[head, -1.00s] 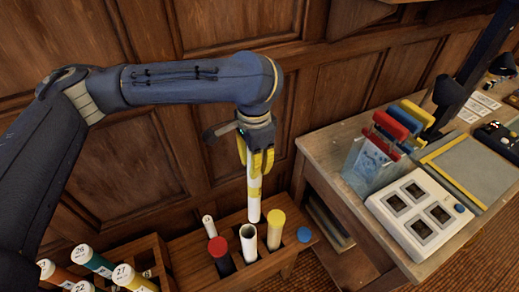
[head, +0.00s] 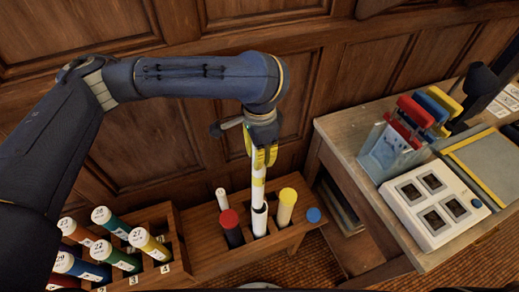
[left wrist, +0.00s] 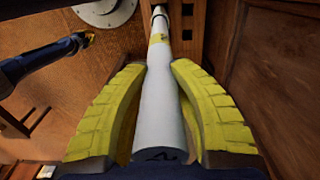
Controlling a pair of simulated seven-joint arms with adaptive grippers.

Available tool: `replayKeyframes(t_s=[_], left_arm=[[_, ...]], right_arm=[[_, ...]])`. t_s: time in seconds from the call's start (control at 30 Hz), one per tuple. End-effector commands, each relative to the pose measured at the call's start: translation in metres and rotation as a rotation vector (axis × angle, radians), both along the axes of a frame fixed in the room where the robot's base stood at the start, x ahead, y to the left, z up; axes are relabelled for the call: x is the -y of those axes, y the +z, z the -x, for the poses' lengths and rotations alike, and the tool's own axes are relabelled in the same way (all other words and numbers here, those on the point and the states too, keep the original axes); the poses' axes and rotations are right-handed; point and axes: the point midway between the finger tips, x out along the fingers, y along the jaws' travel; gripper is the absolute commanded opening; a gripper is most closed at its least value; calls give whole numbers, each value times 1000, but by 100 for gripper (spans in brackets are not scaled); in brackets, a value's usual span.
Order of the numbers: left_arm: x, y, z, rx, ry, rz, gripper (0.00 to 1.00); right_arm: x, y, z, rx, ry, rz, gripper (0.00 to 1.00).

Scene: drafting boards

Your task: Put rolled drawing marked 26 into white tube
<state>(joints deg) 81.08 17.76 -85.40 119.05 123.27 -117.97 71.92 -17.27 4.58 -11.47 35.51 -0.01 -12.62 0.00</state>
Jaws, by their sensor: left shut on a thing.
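My left gripper (head: 261,158) is shut on a white rolled drawing (head: 258,185) with a yellow band, held upright. The roll also runs away between the yellow fingers in the left wrist view (left wrist: 166,90); the mark on its near end is partly hidden and unreadable. The white tube (head: 260,226) stands in a wooden rack (head: 198,245). The roll's lower end is at the tube's dark mouth; how deep it sits I cannot tell. My right gripper (left wrist: 86,39) is small and far in the left wrist view, its fingers unclear.
Several numbered rolls fill a left rack (head: 170,222). A side table (head: 352,135) stands right.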

Motion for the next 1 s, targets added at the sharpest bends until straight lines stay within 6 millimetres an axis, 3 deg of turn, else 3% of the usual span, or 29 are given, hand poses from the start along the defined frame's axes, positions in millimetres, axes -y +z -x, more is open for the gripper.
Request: replayKeyframes(t_s=[1.0], left_arm=[[-1,-70,1,-4,2,-4,0]], right_arm=[[-1,0,-2,2,-1,-1,0]])
